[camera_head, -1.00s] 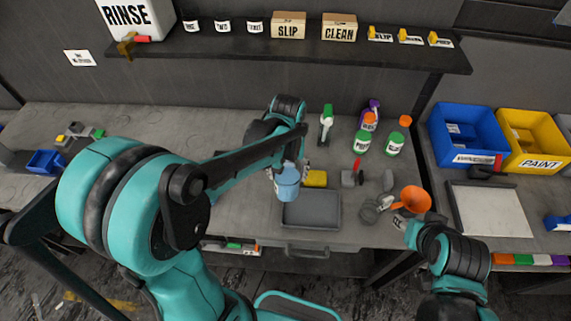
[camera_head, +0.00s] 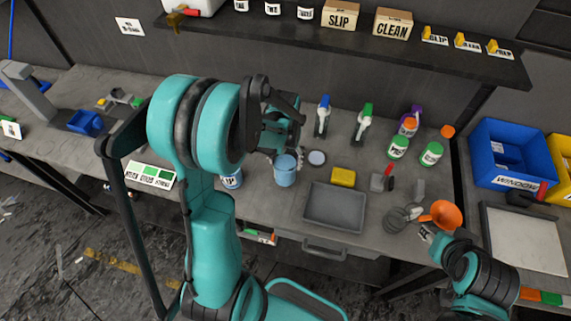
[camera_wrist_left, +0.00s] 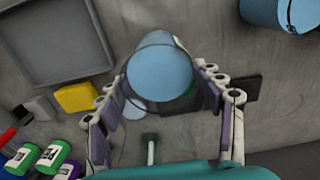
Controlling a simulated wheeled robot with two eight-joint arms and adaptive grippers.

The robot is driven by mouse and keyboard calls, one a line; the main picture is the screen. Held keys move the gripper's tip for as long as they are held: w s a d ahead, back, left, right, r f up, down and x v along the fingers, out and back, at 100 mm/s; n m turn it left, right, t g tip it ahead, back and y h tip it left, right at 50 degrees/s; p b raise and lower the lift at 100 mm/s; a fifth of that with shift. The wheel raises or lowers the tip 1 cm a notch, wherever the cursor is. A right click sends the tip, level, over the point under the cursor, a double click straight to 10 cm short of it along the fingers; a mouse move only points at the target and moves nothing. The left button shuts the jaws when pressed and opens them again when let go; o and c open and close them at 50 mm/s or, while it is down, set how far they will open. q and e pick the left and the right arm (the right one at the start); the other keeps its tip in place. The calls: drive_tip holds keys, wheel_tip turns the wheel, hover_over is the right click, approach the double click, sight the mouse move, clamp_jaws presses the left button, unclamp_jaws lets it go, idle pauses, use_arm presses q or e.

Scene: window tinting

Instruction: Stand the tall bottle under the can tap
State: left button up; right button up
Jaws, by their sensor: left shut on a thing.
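My left gripper (camera_wrist_left: 158,100) is shut on a light blue round container (camera_wrist_left: 160,72), which also shows in the head view (camera_head: 285,171) above the bench, left of the grey tray. I cannot tell whether this is the tall bottle. Spray bottles with a blue head (camera_head: 323,116) and a green head (camera_head: 363,124) stand at the back of the bench. The tap (camera_head: 175,18), brass with a red handle, is on the white can (camera_head: 205,6) at the shelf's left end. My right gripper (camera_head: 428,235) is beside the orange funnel; its jaws are unclear.
A blue bucket (camera_head: 232,179) stands left of the held container, partly behind my arm. A grey tray (camera_head: 334,207), yellow sponge (camera_head: 343,177) and round pale disc (camera_head: 317,158) lie nearby. The orange funnel (camera_head: 445,215) and blue bin (camera_head: 511,155) are to the right.

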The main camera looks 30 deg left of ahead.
use_arm(q)
drive_tip(key=shift+f, duration=1.1)
drive_tip(key=shift+f, duration=0.15)
drive_tip(key=o, duration=0.9)
drive_tip(key=shift+b, duration=0.3)
drive_tip(key=o, duration=0.4)
